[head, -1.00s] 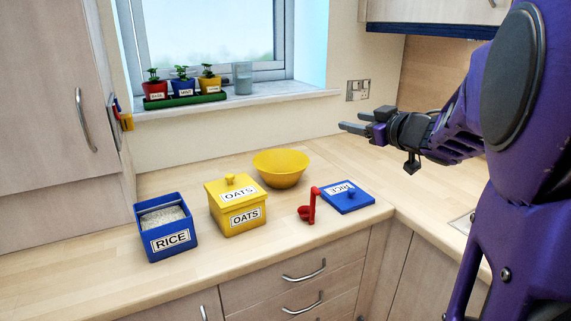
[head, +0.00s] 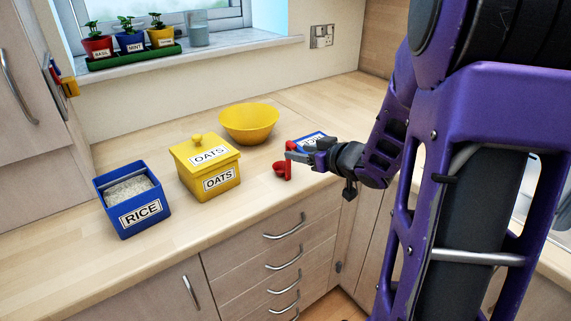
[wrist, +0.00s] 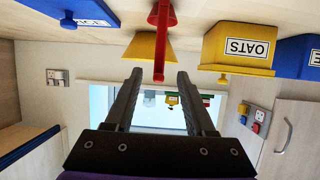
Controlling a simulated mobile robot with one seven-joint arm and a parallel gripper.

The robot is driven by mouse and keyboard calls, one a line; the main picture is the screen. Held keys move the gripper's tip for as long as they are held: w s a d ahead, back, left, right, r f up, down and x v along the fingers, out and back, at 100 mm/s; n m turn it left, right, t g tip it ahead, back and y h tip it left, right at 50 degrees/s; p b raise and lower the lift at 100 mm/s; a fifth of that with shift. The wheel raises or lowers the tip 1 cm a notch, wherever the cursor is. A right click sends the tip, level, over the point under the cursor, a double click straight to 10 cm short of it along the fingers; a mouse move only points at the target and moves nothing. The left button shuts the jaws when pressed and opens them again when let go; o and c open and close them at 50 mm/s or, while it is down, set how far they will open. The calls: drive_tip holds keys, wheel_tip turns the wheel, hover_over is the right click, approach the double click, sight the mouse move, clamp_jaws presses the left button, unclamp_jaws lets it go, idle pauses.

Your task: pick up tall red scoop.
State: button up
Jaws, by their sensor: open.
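The tall red scoop (head: 281,169) stands on the worktop in front of the blue rice lid (head: 311,138), its handle upright. In the head view my gripper (head: 297,151) is at the scoop's handle and partly hides it. In the wrist view, which is upside down, the scoop (wrist: 160,40) shows at the top middle. Its handle end lies between the tips of my open gripper (wrist: 158,75). I cannot tell whether either finger touches the handle.
A yellow bowl (head: 249,123) stands behind the scoop. A yellow oats box (head: 207,176) with its lid on and an open blue rice box (head: 133,205) stand to the left. The worktop's front edge is near. Potted herbs (head: 129,43) stand on the windowsill.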

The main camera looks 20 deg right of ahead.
sight(287, 149)
drive_tip(key=b+x, duration=0.1)
drive_tip(key=x, duration=0.8)
drive_tip(key=shift+w+a+f, duration=0.1)
drive_tip(key=shift+w, duration=0.25)
clamp_jaws()
